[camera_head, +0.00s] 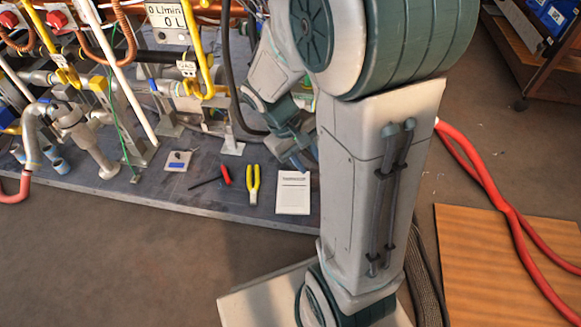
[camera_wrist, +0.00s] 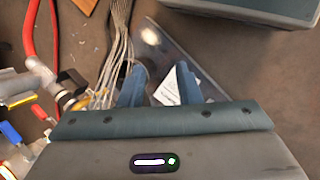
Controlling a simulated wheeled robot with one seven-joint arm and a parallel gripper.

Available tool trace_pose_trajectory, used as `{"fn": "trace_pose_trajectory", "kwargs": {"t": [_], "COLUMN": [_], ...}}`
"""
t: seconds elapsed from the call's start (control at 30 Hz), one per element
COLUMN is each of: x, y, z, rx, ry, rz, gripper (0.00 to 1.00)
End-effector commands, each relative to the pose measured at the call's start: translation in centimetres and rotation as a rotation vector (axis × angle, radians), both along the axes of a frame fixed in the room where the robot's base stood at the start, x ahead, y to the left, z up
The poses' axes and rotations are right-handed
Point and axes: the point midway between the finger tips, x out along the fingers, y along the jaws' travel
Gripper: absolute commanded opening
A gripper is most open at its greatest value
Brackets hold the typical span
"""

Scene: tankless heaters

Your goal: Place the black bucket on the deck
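The deck (camera_head: 190,190) is a low dark grey platform at the left and centre of the head view. Pipes stand along its back. I cannot make out a black bucket in either view. My gripper (camera_wrist: 159,70) shows two blue fingers spread apart in the wrist view, with nothing visibly held between them. A white paper and part of a grey surface lie beyond the fingers. In the head view my arm hides much of the gripper, which is over the deck's right part.
On the deck lie a white sheet (camera_head: 293,192), yellow-handled pliers (camera_head: 254,184), a red-handled tool (camera_head: 225,175) and a small card (camera_head: 177,161). Red hoses (camera_head: 509,213) cross a wooden board (camera_head: 475,255) at right. A shelf cart (camera_head: 530,50) stands at upper right. Brown floor is open in front.

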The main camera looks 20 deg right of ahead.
Motion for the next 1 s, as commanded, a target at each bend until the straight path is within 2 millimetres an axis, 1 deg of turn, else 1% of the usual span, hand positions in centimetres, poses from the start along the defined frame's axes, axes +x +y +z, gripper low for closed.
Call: {"fn": "trace_pose_trajectory", "kwargs": {"t": [0.03,0.2,0.4,0.5,0.63,1.0], "x": [-0.8,-3.4,-5.6,-6.2,-6.5,-6.5], "y": [0.7,3.2,5.5,6.1,6.5,6.5], "z": [1.1,3.9,6.0,6.6,6.8,6.8], "rx": [0.036,0.173,0.301,0.337,0.357,0.358], "ry": [-0.044,-0.175,-0.295,-0.331,-0.347,-0.347], "rz": [-0.026,-0.105,-0.165,-0.181,-0.189,-0.189], "gripper": [0.3,0.3,0.3,0.3,0.3,0.3]}}
